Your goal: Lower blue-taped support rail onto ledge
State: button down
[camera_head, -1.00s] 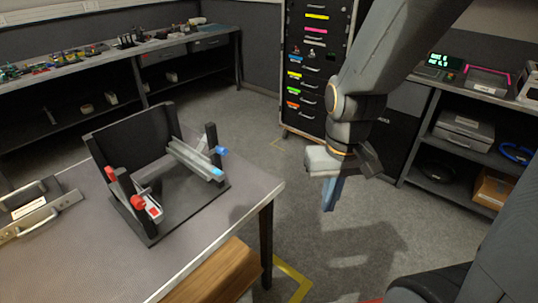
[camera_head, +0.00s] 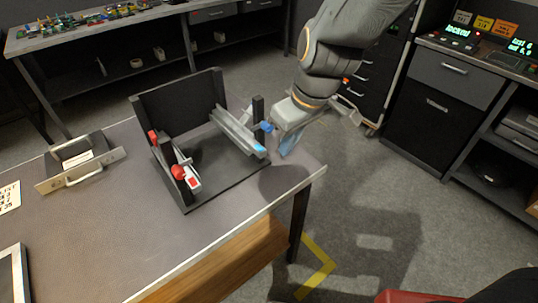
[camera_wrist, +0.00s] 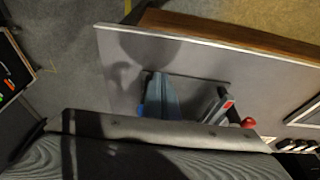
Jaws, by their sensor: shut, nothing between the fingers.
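The blue-taped support rail (camera_head: 240,133) is a grey channel with blue tape on its near end. It slopes down towards the front inside the black fixture (camera_head: 222,180) on the table, beside a black post with a blue knob (camera_head: 267,127). A red-taped rail (camera_head: 190,177) with red knobs stands on the fixture's left side. My gripper (camera_head: 287,146) is shut and empty, just right of the blue knob; I cannot tell whether it touches. The ledge is not clearly distinguishable.
A metal bracket with handles (camera_head: 80,162) lies on the table (camera_head: 110,240) left of the fixture. The table's front right edge is close to my gripper. A wooden beam (camera_head: 220,262) runs below that edge. Open floor lies to the right.

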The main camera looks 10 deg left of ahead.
jog(key=w+a+f+p, duration=0.1)
jog(key=w+a+f, duration=0.3)
jog(key=f, duration=0.5)
jog(key=shift+w+a+f, duration=0.15)
jog(key=shift+w+a, duration=0.05)
jog(key=shift+a, duration=0.35)
